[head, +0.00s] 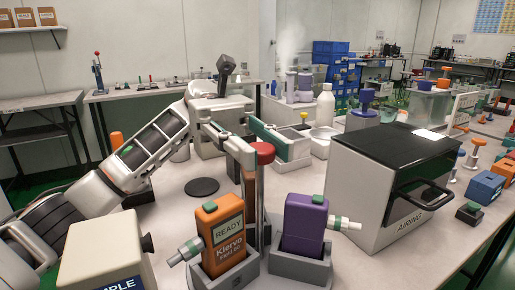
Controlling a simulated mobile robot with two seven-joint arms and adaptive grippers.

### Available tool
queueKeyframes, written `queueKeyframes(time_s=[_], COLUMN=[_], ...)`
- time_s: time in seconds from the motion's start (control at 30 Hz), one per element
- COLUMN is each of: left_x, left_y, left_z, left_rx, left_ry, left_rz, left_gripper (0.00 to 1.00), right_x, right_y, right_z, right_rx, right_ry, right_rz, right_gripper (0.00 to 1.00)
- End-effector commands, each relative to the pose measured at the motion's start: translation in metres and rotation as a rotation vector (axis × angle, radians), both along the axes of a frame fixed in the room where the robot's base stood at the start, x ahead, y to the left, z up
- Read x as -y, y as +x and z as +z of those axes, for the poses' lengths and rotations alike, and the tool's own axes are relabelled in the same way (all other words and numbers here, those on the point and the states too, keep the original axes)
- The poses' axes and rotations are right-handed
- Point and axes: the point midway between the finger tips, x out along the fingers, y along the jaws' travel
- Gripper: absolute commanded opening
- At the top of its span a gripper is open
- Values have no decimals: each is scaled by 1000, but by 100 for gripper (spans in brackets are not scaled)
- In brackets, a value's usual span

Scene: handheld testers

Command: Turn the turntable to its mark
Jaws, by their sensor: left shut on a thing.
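My left arm comes in from the left, and its gripper (254,146) is over the middle of the table. It is shut at a red-capped upright post (264,153), behind the orange and purple testers; the exact contact is partly hidden. A flat dark round disc (202,187) lies on the table to the left of the post. I cannot tell for sure which part is the turntable, and no mark is readable. My right gripper is not in view.
A grey box with a black lid and handle (394,185) stands to the right. A cream box (102,253) is at the front left. A white bottle (325,106) and small blocks stand behind. Bare table (175,232) shows around the disc.

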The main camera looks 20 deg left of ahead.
Motion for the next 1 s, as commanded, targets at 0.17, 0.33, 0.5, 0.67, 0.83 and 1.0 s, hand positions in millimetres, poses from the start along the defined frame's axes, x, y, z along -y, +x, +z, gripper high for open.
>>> queueKeyframes(time_s=[0.17, 0.33, 0.5, 0.67, 0.83, 1.0], left_x=[0, 0, 0, 0, -2, -15], left_y=[0, 0, 0, 0, 3, 16], left_z=[0, 0, 0, 0, 0, 1], left_rx=[0, 1, 1, 1, 1, 0], left_ry=[0, 1, 1, 1, 1, 3], left_rz=[-1, -1, 0, 0, -1, 2], left_gripper=[0, 0, 42, 42, 42, 42], right_x=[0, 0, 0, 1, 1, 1], right_y=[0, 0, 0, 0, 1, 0], right_z=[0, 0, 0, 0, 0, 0], right_rx=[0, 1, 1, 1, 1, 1], right_ry=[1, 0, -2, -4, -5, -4], right_rz=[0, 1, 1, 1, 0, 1], right_gripper=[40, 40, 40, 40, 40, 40])
